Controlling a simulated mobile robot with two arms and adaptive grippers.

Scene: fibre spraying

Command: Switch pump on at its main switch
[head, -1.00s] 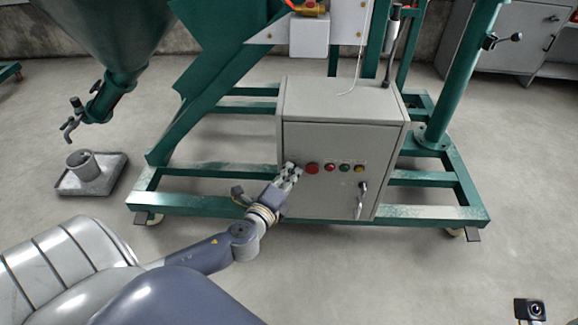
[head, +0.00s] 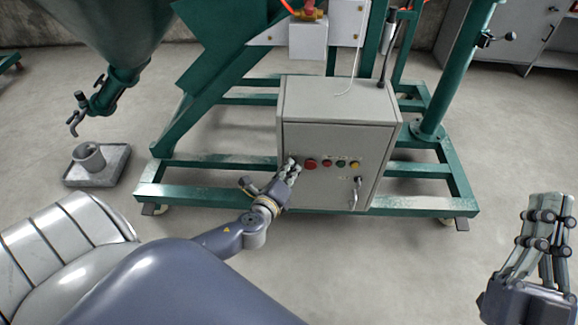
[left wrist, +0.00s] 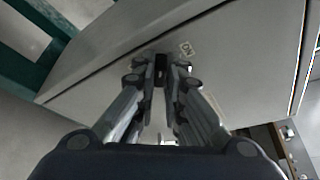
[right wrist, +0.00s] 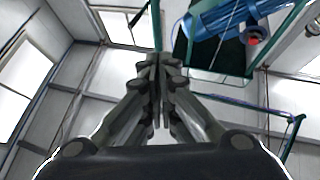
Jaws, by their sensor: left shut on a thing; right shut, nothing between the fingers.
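The pump's grey control box (head: 338,106) stands on the green frame in the head view. Its front carries a red button (head: 310,163), several smaller buttons to the right of it, and a door handle (head: 356,194). My left gripper (head: 292,166) is at the left part of the box front, beside the red button. In the left wrist view its fingertips (left wrist: 161,70) are closed around a small dark knob on the box face, next to a small label (left wrist: 187,48). The fingers hide most of the knob. My right gripper (head: 545,215) is raised at the far right, shut and empty, away from the box.
The green wheeled frame (head: 210,190) surrounds the box. A funnel-shaped hopper (head: 115,35) with an outlet tap hangs at the left, and a tray with a cup (head: 97,165) sits on the floor below. Open floor lies in front and to the right.

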